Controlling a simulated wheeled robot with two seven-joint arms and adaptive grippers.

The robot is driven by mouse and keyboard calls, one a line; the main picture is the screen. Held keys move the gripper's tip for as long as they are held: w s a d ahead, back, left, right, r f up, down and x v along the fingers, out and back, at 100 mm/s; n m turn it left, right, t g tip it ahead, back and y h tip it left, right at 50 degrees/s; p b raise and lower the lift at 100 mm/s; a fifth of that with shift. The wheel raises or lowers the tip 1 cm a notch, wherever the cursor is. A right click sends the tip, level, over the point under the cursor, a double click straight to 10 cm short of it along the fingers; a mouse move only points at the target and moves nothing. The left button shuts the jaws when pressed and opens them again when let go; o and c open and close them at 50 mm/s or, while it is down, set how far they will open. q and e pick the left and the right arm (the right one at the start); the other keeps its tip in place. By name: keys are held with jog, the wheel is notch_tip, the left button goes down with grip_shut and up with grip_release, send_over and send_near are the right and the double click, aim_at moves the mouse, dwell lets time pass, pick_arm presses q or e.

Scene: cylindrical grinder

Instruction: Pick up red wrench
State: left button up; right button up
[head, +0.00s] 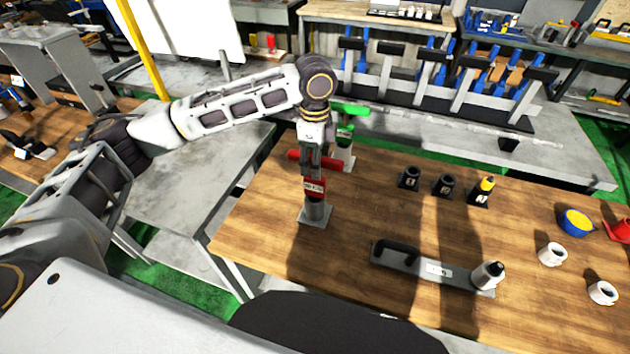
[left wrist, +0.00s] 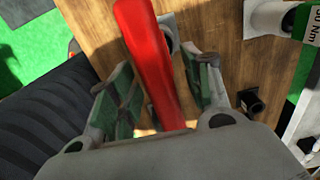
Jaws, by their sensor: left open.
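The red wrench (head: 315,187) stands upright in a grey holder (head: 314,214) at the left part of the wooden table, its red crossbar handle on top. My left gripper (head: 313,160) is over it, pointing down at the handle. In the left wrist view the red wrench (left wrist: 150,55) runs between the two spread fingers of my left gripper (left wrist: 157,72). The fingers are open, one on each side of the bar; I cannot tell whether either touches it. The gripper partly hides the handle in the head view. My right gripper does not show.
A green wrench (head: 349,109) stands just behind the red one. The table between is clear.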

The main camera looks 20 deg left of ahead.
pick_arm(q)
jog(key=shift+c, duration=0.5)
grip_shut()
jog(key=shift+w+r, duration=0.1)
jog(key=shift+r, duration=0.05)
notch_tip(320, 180, up, 18)
dwell(0.7)
dwell(0.6)
